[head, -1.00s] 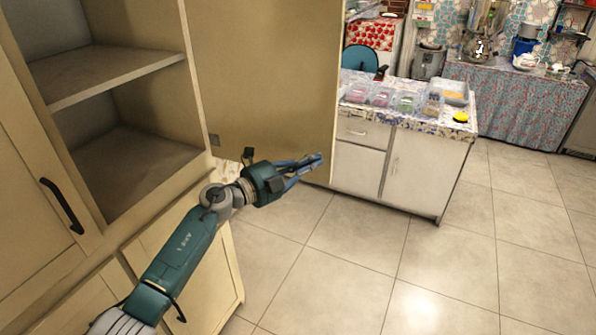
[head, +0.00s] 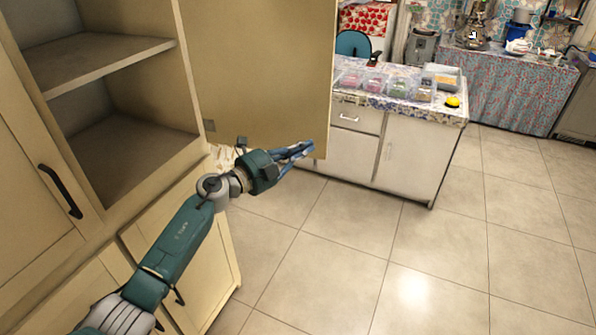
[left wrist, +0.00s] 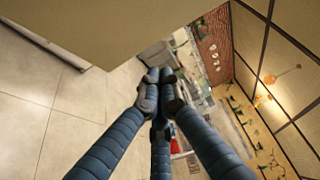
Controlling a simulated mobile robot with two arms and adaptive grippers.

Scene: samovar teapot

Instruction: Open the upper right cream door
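The upper right cream door (head: 258,80) stands swung wide open in the head view, to the right of the cabinet's bare shelves. My left gripper (head: 308,149) is at the door's lower edge, near its outer lower corner. Its blue fingers are drawn together with nothing between them. In the left wrist view the fingertips (left wrist: 158,76) meet, and the cream panel of the door (left wrist: 110,28) fills the upper left, close to them. I cannot tell whether the fingers touch the door. My right gripper is out of view.
The upper left cabinet door (head: 35,160) with a black handle is closed. A counter (head: 395,150) with clear food boxes and a yellow item stands behind the open door. A cloth-covered table (head: 515,95) is at the back. The tiled floor (head: 400,250) is clear.

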